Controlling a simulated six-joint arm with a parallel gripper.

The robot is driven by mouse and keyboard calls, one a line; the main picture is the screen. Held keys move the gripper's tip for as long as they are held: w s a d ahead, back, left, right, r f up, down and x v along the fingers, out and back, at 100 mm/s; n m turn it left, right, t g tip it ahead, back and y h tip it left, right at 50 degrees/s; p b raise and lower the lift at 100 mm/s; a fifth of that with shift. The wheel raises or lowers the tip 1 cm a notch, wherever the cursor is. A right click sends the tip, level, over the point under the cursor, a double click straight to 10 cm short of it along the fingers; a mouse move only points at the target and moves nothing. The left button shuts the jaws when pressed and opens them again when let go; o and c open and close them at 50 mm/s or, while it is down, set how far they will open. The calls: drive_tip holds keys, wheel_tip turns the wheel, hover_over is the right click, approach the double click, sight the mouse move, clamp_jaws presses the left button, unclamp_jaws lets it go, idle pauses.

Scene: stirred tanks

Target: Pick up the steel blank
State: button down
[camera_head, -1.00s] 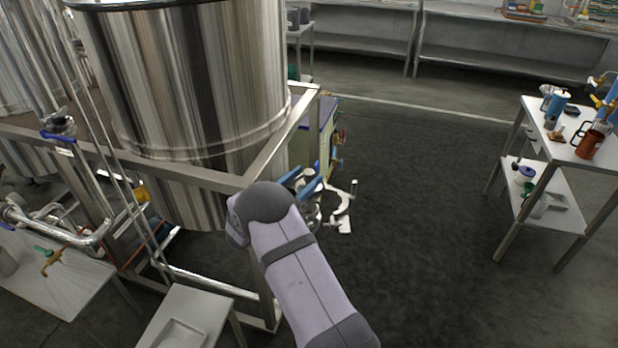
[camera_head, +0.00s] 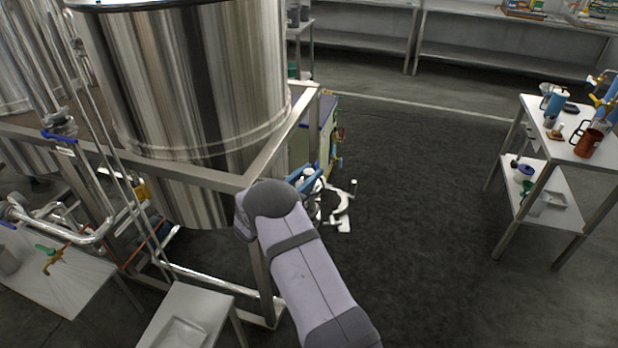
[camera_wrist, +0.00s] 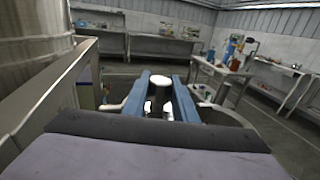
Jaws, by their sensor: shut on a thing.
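My gripper (camera_wrist: 160,82) has two blue fingers and is shut on the steel blank (camera_wrist: 158,88), a short shiny cylinder with a bright round top. The blank stands upright between the fingers in the wrist view, and its lower part is hidden by my wrist. In the head view my gripper (camera_head: 307,180) shows just beyond my arm, beside the tank frame's corner. The blank is small and partly covered there. I cannot tell whether it touches anything beneath it.
A large steel tank (camera_head: 195,80) on a metal frame (camera_head: 270,150) stands close to the left of my gripper. A white curved piece (camera_head: 343,208) lies just right of it. A cart (camera_head: 545,185) with mugs and tools stands at right. Dark floor between is clear.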

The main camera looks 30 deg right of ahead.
sight(309, 171)
drive_tip(key=shift+r, duration=0.2)
drive_tip(key=shift+r+b, duration=1.55)
drive_tip(key=shift+r, duration=3.35)
